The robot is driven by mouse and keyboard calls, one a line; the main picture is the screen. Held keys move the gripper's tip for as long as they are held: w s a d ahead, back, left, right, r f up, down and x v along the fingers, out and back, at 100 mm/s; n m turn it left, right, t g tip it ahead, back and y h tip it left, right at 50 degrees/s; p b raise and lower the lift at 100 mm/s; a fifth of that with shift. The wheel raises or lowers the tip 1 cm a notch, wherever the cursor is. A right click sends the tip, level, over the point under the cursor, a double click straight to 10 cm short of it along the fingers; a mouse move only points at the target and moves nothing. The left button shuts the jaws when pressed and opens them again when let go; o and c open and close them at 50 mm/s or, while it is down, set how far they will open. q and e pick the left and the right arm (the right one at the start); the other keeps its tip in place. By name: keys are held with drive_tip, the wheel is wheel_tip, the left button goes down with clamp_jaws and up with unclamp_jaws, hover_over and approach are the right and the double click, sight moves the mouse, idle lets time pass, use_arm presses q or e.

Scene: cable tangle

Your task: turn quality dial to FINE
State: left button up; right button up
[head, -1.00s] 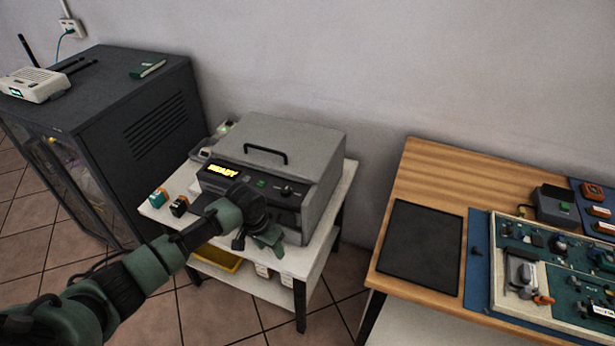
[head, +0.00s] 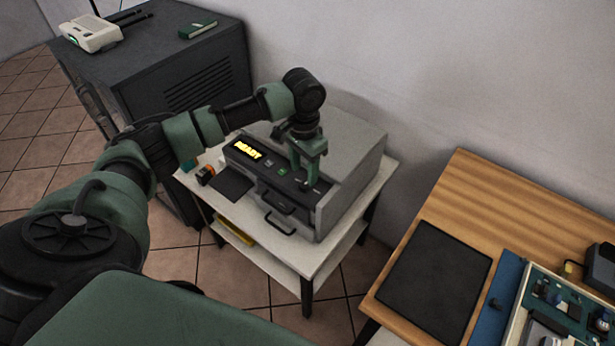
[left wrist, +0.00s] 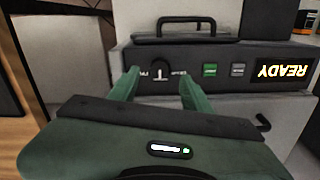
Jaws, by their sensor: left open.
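The grey machine (head: 345,148) stands on a white stand, its dark control panel showing a lit READY display (head: 248,149). In the left wrist view the panel appears upside down. There the quality dial (left wrist: 160,71) is a dark round knob with a pale pointer line running up and down the picture, between two small labels too blurred to read surely. My left gripper (head: 306,182) points down at the panel's right part; in the left wrist view its open fingers (left wrist: 160,88) reach toward either side of the dial. Contact cannot be told. My right gripper is out of view.
Two buttons (left wrist: 223,70) sit on the panel between dial and display. A handle (head: 280,222) sticks out at the machine's front. A dark cabinet (head: 205,85) with a router (head: 92,33) stands left. A wooden table (head: 470,200) with a black mat (head: 434,279) stands right.

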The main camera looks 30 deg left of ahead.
sight(305, 185)
use_arm(q)
wheel_tip(305, 185, down, 4)
drive_tip(key=shift+r, duration=0.1)
drive_tip(key=shift+w+f, duration=0.1)
drive_tip(key=shift+f, duration=0.45)
clamp_jaws()
drive_tip(key=shift+r, duration=0.1)
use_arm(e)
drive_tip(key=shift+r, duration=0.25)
